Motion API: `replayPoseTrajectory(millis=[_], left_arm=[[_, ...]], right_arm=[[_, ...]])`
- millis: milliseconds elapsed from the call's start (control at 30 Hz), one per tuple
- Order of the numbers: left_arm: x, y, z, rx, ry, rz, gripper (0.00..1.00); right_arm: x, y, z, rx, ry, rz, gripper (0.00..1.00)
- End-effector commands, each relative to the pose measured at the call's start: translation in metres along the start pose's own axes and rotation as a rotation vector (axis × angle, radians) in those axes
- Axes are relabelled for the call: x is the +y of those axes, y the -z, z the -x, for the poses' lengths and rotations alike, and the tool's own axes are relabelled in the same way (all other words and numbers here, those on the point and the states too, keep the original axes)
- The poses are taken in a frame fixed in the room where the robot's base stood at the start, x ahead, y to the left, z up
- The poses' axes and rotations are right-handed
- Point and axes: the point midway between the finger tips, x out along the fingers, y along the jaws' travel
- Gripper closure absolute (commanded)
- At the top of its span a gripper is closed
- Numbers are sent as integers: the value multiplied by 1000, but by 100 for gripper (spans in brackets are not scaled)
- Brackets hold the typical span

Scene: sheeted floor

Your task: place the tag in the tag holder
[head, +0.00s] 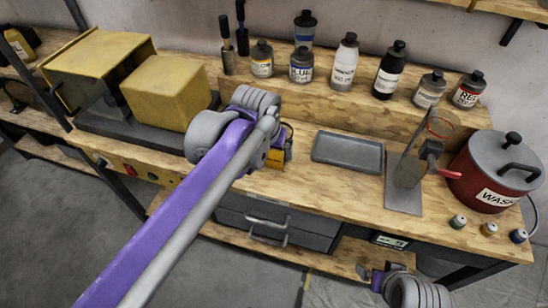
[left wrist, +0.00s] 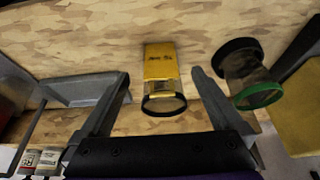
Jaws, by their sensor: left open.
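My left gripper (left wrist: 161,76) is open, its two fingers apart above the bench. Between the fingers, in the left wrist view, is a yellow piece with dark writing (left wrist: 159,62). A dark-rimmed round clear part (left wrist: 164,104) is at its near end. I cannot tell whether this is the tag, the tag holder or both, or whether a finger touches it. In the head view part of a yellow piece (head: 277,159) shows beyond my left wrist, which hides the rest. My right gripper (head: 372,274) is low at the bottom of the head view; its jaws are unclear.
A clear jar with black and green rims (left wrist: 248,78) is beside the right finger. A grey tray (head: 347,153), a metal stand (head: 404,197) and a red pot (head: 490,177) are to the right. Bottles (head: 343,62) line the back shelf. Yellow boxes (head: 166,94) stand left.

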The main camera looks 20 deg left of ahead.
Motion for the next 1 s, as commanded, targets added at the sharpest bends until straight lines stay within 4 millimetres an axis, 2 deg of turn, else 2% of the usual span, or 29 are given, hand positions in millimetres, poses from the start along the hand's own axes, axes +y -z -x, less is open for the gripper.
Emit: replayPoseTrajectory(millis=[333,467,667,1000], left_arm=[[-1,6,-45,0,0,0,0],[-1,6,-52,0,0,0,0],[-1,6,-52,0,0,0,0],[-1,6,-52,0,0,0,61]], right_arm=[[0,-2,-2,-1,0,0,6],[0,-2,-3,-1,0,0,6],[0,-2,-2,-1,0,0,6],[0,-2,-2,-1,0,0,6]])
